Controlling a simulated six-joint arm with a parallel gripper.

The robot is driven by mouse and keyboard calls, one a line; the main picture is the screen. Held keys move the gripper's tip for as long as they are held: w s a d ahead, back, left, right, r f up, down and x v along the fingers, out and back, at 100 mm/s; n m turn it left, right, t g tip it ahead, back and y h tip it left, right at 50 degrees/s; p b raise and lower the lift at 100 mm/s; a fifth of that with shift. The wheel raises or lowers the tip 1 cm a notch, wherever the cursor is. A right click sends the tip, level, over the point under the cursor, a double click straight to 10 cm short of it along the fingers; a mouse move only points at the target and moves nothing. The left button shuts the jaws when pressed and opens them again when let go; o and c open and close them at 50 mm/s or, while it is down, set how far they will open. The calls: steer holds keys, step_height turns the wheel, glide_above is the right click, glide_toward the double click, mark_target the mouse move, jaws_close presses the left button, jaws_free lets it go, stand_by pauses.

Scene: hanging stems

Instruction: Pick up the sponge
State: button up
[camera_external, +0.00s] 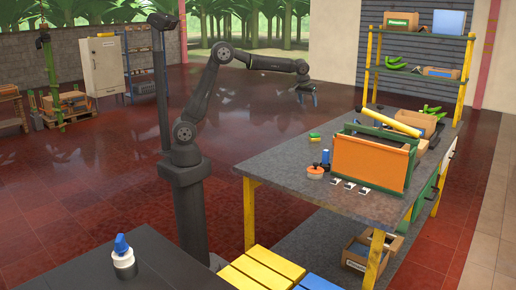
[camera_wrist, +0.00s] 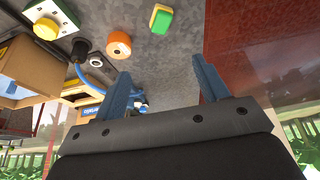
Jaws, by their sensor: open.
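The sponge, a small yellow and green block (camera_external: 314,136), lies on the grey workbench near its far left edge. In the wrist view the sponge (camera_wrist: 161,18) is at the top centre, its green side facing partly toward me. My gripper (camera_external: 306,96) hangs in the air beyond the bench's left edge in the external view, apart from the sponge. In the wrist view its two blue fingers (camera_wrist: 160,67) are spread wide with nothing between them. The sponge lies beyond the fingertips, clear of both.
An orange toolbox (camera_external: 372,161) stands on the bench (camera_external: 300,160). An orange round object (camera_external: 315,170) is near it and also shows in the wrist view (camera_wrist: 118,44). The bench around the sponge is clear.

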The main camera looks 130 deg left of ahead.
steer(key=m+t+h, duration=0.1)
steer(key=m+t, duration=0.1)
steer(key=m, duration=0.5)
glide_toward(314, 134)
steer(key=shift+t, duration=0.3)
steer(key=f, duration=0.5)
steer(key=shift+w+a+f, duration=0.1)
steer(key=shift+a+f, duration=0.05)
steer(key=shift+a, duration=0.25)
steer(key=shift+a+x, duration=0.15)
steer(key=shift+x, duration=1.15)
steer(key=shift+a+x, duration=0.15)
steer(key=shift+x, duration=1.15)
steer(key=shift+w, duration=0.15)
steer(key=c, duration=1.1)
steer(key=shift+o, duration=0.2)
steer(key=shift+r, duration=0.3)
